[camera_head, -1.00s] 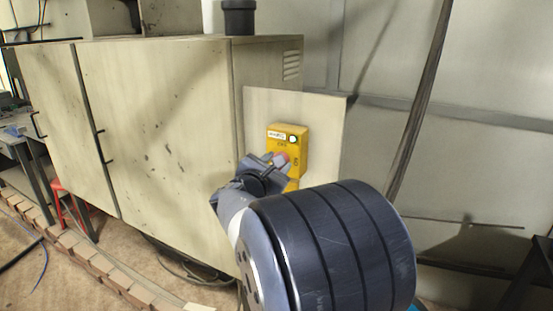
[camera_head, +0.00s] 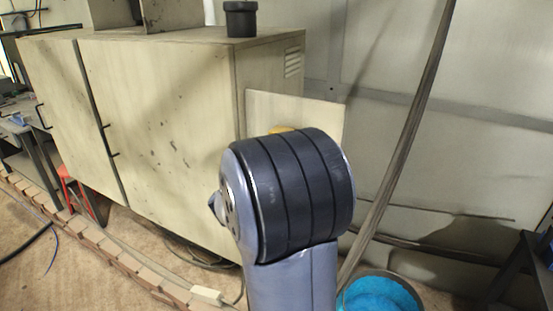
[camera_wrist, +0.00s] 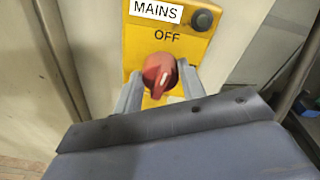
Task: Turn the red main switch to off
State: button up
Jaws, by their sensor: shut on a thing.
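The red main switch (camera_wrist: 160,74) is a round knob on a yellow box (camera_wrist: 196,46) with a "MAINS" label and the word "OFF" above the knob. Its raised ridge stands nearly upright, leaning slightly right, with its upper end towards "OFF". My gripper (camera_wrist: 159,70) is shut on the knob, one finger on each side. The round lamp (camera_wrist: 204,20) at the box's upper right looks dark. In the head view only the top edge of the yellow box (camera_head: 283,129) shows; my arm hides the knob and gripper.
The box is on a pale panel (camera_head: 322,118) beside a large beige cabinet (camera_head: 165,130). A dark slanting cable or pole (camera_head: 412,130) stands to the right.

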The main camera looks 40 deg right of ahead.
jog(key=shift+n+p, duration=0.4)
jog(key=shift+n, duration=0.2)
jog(key=o, duration=1)
jog(key=shift+c, duration=0.2)
jog(key=b+v, duration=0.1)
jog(key=v, duration=1)
jog(key=shift+b, duration=0.35)
jog(key=shift+w+d, duration=0.15)
